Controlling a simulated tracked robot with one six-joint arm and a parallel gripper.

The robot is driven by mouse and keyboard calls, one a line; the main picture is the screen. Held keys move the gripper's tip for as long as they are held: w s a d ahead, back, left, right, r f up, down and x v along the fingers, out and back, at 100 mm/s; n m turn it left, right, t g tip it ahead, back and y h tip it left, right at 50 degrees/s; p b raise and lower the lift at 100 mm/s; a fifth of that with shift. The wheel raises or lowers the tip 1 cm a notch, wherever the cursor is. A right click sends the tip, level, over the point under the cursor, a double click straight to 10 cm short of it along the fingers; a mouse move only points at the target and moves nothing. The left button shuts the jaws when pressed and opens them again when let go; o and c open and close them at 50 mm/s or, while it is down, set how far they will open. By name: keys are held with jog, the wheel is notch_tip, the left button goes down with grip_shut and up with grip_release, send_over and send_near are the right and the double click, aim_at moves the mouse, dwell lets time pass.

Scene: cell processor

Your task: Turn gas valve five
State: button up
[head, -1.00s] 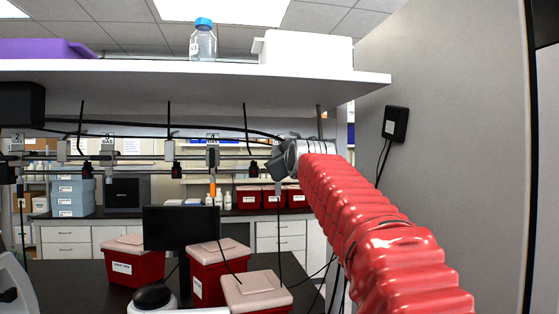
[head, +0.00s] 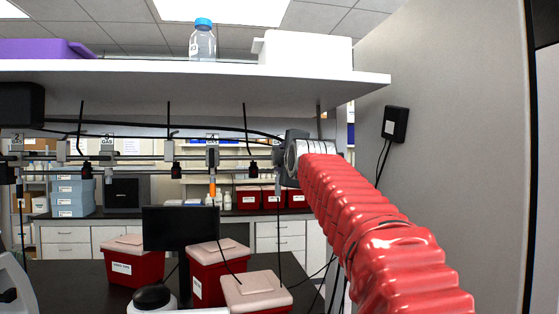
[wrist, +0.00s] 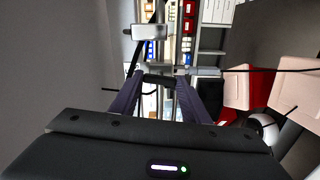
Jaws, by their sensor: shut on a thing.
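A row of gas valves hangs on thin rails under the shelf in the head view, with labels 2, 3 and 4 visible. The valve marked 4 (head: 212,152) has an orange piece below it. My gripper (head: 287,160) is at the right end of this row, to the right of valve 4. It is shut on gas valve five, which it mostly hides; no number 5 label shows. In the wrist view my gripper (wrist: 160,88) has both dark fingers around a dark piece. A pale grey block (wrist: 150,32) is just beyond the fingertips.
The white shelf (head: 190,78) runs just above my gripper and carries a bottle (head: 203,42) and a white box (head: 306,48). A grey wall stands to the right. A monitor (head: 180,228) and red bins (head: 208,275) stand below on a dark bench.

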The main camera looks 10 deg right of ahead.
jog(key=shift+a+f+n, duration=0.2)
jog(key=shift+f+n, duration=0.05)
jog(key=shift+n, duration=0.55)
jog(key=shift+w, duration=0.1)
jog(key=o, duration=0.9)
jog(key=shift+o, duration=0.7)
jog(key=shift+d+r, duration=0.1)
jog(key=shift+s+r, duration=0.1)
jog(key=shift+s, duration=0.1)
jog(key=s, duration=1.3)
jog(key=shift+s, duration=0.25)
